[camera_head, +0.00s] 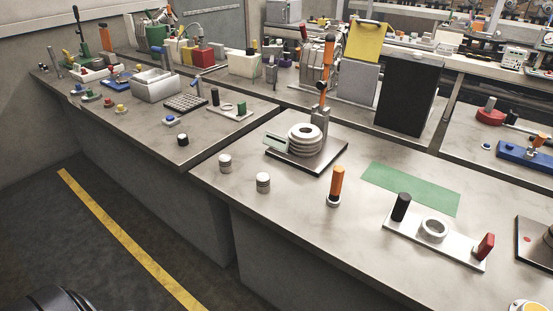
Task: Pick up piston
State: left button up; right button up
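Two short grey cylinders with ringed sides, which look like pistons, stand upright near the front edge of the near workbench. One piston-like cylinder (225,163) stands near the bench's left corner. The other piston-like cylinder (263,183) stands a little nearer and to the right. Both stand free, with bare bench around them. I cannot tell for certain which object is the piston. Neither of my grippers is in view.
The near bench (300,205) holds a stacked-ring fixture (305,140) on a plate, an orange-handled tool (335,187), a green mat (410,188) and a white fixture plate (462,253). A black panel (407,95) stands behind. Dark floor with a yellow line (125,235) lies left.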

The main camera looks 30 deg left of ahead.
aim_at(263, 179)
jog(key=u, duration=1.05)
jog(key=z, duration=1.3)
jog(key=u, duration=1.3)
